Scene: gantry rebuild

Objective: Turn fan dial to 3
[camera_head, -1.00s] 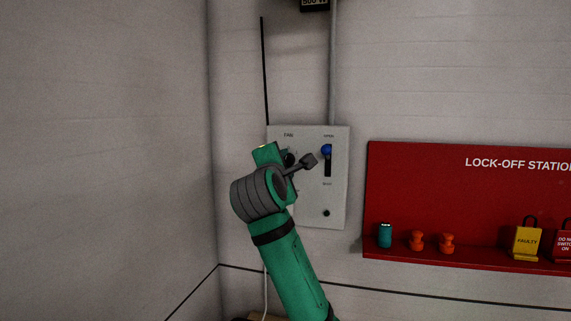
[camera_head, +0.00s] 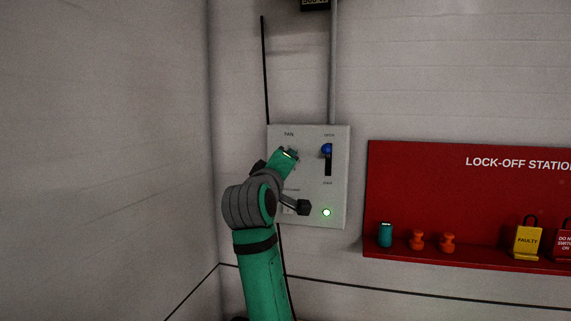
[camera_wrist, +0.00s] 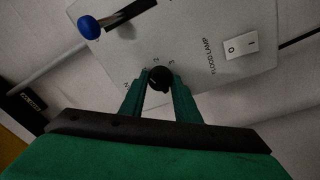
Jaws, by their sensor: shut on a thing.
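The fan dial (camera_wrist: 160,78) is a small black round knob on a pale control panel (camera_head: 340,175), with small numerals around it in the wrist view. My gripper (camera_wrist: 160,88) has its two green fingers on either side of the knob, shut on it. In the head view my gripper (camera_head: 290,153) is at the panel's upper left, just under the FAN label, and it hides most of the dial. I cannot tell which number the dial points to.
A blue-knobbed lever (camera_head: 326,149) sits in a slot right of the dial. Below it a small lamp (camera_head: 326,212) glows green. A white rocker switch (camera_wrist: 241,45) is labelled FLOOD LAMP. A red lock-off station (camera_head: 430,185) with tags stands to the right.

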